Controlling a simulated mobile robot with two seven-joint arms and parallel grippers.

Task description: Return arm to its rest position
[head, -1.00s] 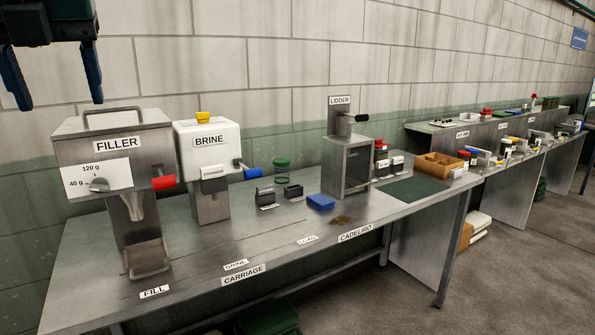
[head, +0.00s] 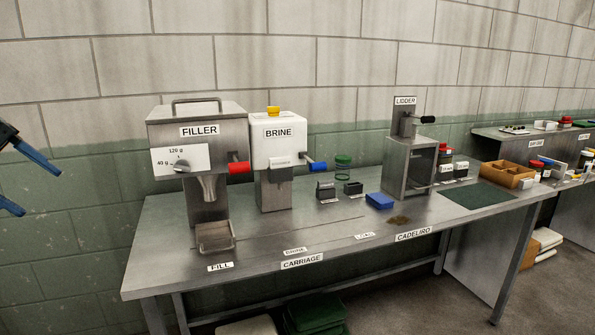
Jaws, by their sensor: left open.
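My left gripper (head: 30,184) is at the left edge of the head view, in front of the wall and left of the table. Its two blue fingers are spread apart and nothing is between them. Most of the left arm is out of the picture. My right gripper is not in view.
The steel table (head: 160,262) carries the filler (head: 198,140), the brine machine (head: 276,150) and the lidder (head: 408,165). A green-lidded jar (head: 342,167), dark small boxes, a blue block (head: 379,201), a green mat (head: 475,195) and a wooden divided box (head: 507,175) also stand there.

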